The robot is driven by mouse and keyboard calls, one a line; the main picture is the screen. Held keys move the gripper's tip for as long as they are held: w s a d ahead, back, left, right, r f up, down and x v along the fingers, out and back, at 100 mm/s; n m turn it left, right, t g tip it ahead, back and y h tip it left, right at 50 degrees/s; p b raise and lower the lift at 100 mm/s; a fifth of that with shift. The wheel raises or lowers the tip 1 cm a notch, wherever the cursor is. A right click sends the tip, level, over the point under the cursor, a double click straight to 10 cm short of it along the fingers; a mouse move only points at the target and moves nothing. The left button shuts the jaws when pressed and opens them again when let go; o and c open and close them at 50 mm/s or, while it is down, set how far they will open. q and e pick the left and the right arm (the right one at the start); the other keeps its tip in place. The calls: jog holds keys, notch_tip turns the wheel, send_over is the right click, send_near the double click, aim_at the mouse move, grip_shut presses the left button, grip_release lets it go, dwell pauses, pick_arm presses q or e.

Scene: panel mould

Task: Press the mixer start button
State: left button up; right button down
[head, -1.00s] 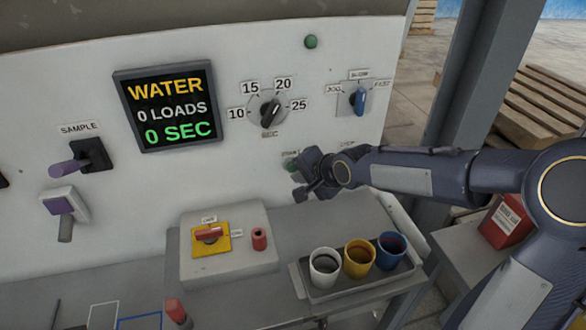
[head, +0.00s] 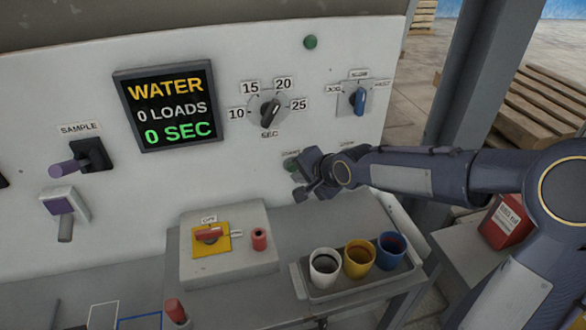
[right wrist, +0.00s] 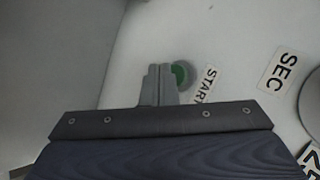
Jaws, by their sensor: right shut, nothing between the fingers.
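The green start button (head: 290,164) is on the white panel, partly covered by my right gripper in the head view. In the right wrist view the green button (right wrist: 181,73) shows just right of the fingertips, with its START label (right wrist: 205,85) beside it. My right gripper (head: 300,190) is in front of the panel by the button. Its fingers (right wrist: 157,84) are shut together with nothing between them. They overlap the button's left edge in the wrist view; I cannot tell whether they touch it. My left gripper is not in view.
The display (head: 168,108) reads WATER, 0 LOADS, 0 SEC. A seconds dial (head: 268,110), a blue selector (head: 360,100) and another green button (head: 310,42) are on the panel. Below stand a yellow-plated switch box (head: 225,268) and a tray (head: 350,290) with three cups.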

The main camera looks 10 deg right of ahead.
jog(key=shift+w, duration=0.2)
jog(key=shift+w, duration=0.25)
